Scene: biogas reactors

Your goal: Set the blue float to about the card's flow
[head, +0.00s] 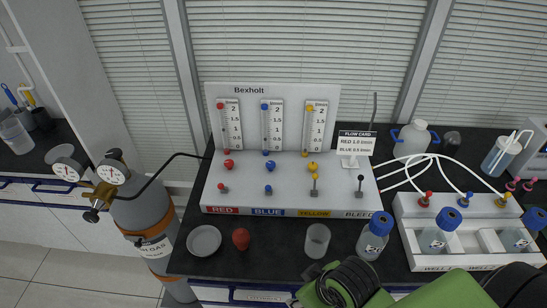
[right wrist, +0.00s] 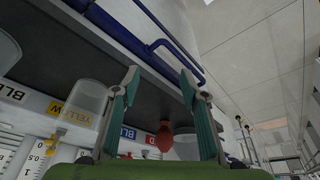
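The white Bexholt panel (head: 249,89) carries three flow tubes. The blue tube's scale (head: 277,125) is the middle one, marked 0 to 2. Blue spots show at its top and bottom; which is the float and its exact reading are too small to tell. A blue knob (head: 269,166) and a blue-tipped lever (head: 268,189) sit below it, above the BLUE label. The flow card (head: 356,143) reads RED 1.0 and BLUE 0.5 l/min. My right gripper (right wrist: 160,82) is open and empty, by the bench's front edge, away from the knobs. My left gripper is out of view.
A dish (head: 204,240), a red bulb (head: 240,238), a clear beaker (head: 317,240) and a blue-capped bottle (head: 374,236) stand in front of the panel. A white tray (head: 410,243) stands right. A gas cylinder (head: 147,220) with gauges is left. A blue rail (right wrist: 165,48) runs along the bench front.

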